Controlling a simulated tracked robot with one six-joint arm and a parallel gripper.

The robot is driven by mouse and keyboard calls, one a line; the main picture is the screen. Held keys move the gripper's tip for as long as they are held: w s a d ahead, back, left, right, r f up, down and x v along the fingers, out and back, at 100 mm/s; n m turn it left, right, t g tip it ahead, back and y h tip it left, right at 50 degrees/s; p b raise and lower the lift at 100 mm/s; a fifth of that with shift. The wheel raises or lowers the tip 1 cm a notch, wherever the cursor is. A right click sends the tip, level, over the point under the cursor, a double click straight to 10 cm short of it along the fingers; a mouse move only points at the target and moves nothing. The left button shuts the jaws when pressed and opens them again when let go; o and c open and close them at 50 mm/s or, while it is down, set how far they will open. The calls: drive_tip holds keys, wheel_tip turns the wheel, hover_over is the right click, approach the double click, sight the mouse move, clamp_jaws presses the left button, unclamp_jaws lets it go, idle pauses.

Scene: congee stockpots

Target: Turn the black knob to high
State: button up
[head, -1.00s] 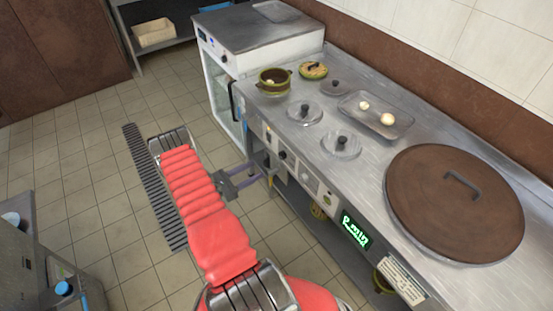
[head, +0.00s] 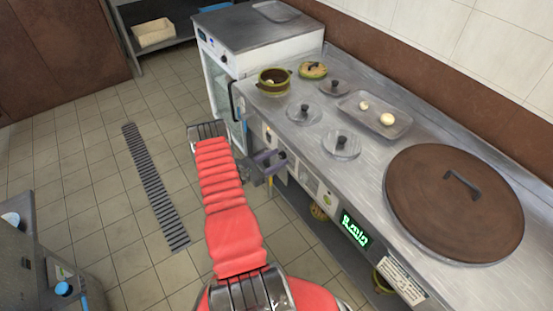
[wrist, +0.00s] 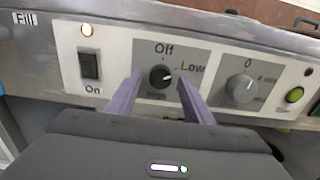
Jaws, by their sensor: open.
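The black knob (wrist: 160,77) is on the front panel of the steel counter, with "Off" printed above it and "Low" to its right. Its white mark points right, roughly toward "Low". Lettering below the knob is too small to read. My gripper (wrist: 160,80) is open, with one purple finger on each side of the knob; I cannot tell whether either finger touches it. In the head view my gripper (head: 270,160) is at the panel, and the black knob (head: 282,155) shows just beside it.
A grey dial (wrist: 243,88) and a green button (wrist: 294,95) are to the right. Lids and a tray (head: 360,122) stand on the counter.

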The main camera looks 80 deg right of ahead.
drive_tip(key=shift+c, duration=0.5)
drive_tip(key=c, duration=0.9)
drive_tip(key=shift+d, duration=0.1)
drive_tip(key=shift+c, duration=0.2)
